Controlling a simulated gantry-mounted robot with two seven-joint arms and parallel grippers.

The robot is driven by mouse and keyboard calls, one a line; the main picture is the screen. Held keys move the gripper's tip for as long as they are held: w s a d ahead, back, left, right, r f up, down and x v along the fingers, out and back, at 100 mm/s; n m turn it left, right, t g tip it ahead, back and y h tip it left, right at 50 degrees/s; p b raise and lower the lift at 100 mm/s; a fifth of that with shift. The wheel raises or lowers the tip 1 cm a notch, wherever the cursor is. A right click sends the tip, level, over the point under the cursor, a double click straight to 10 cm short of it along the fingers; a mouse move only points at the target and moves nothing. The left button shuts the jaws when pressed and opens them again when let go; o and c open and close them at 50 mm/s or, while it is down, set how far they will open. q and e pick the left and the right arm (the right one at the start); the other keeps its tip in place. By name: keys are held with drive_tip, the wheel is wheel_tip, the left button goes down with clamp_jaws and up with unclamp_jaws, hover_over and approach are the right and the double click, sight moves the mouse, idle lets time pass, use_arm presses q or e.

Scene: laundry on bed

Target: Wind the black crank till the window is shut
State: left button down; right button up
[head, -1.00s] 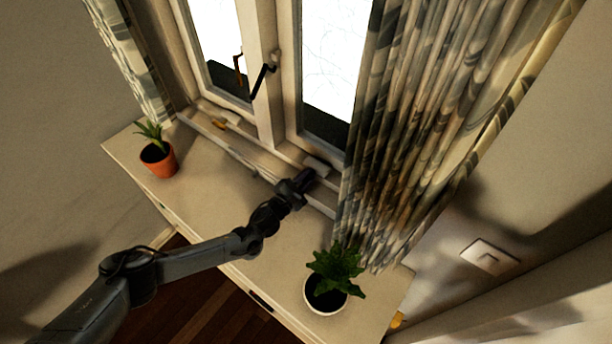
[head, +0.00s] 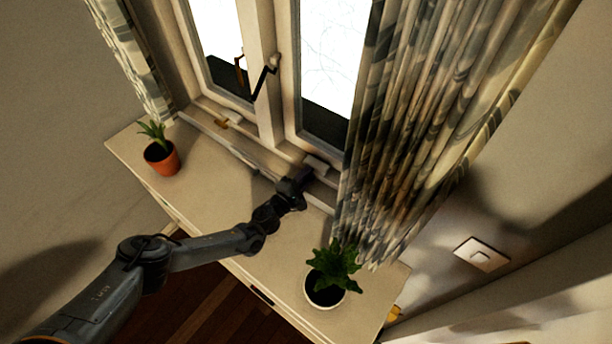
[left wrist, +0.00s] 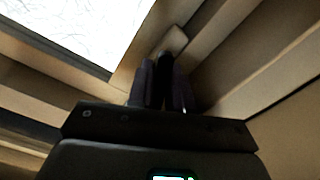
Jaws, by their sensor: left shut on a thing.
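My left gripper (head: 304,177) is at the foot of the right-hand window, just above the sill. In the left wrist view its two fingers (left wrist: 164,88) are closed on the black crank (left wrist: 165,62), which shows as a dark knob between them. A cream crank housing (head: 316,164) sits on the frame right beside the fingertips; it also shows in the left wrist view (left wrist: 177,38). The fingers hide most of the crank. The right-hand window (head: 325,60) shows bright glass; I cannot tell how far it stands open. My right gripper is out of view.
A black bent handle (head: 262,80) is on the middle post. A patterned curtain (head: 410,130) hangs close to the right of my gripper.

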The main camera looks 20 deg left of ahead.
use_arm(q)
drive_tip(key=c, duration=1.1)
unclamp_jaws()
drive_tip(key=shift+s, duration=0.1)
drive_tip(key=p+v, duration=0.3)
drive_tip(key=v, duration=0.6)
drive_tip(key=shift+r, duration=0.1)
drive_tip(key=shift+v, duration=0.85)
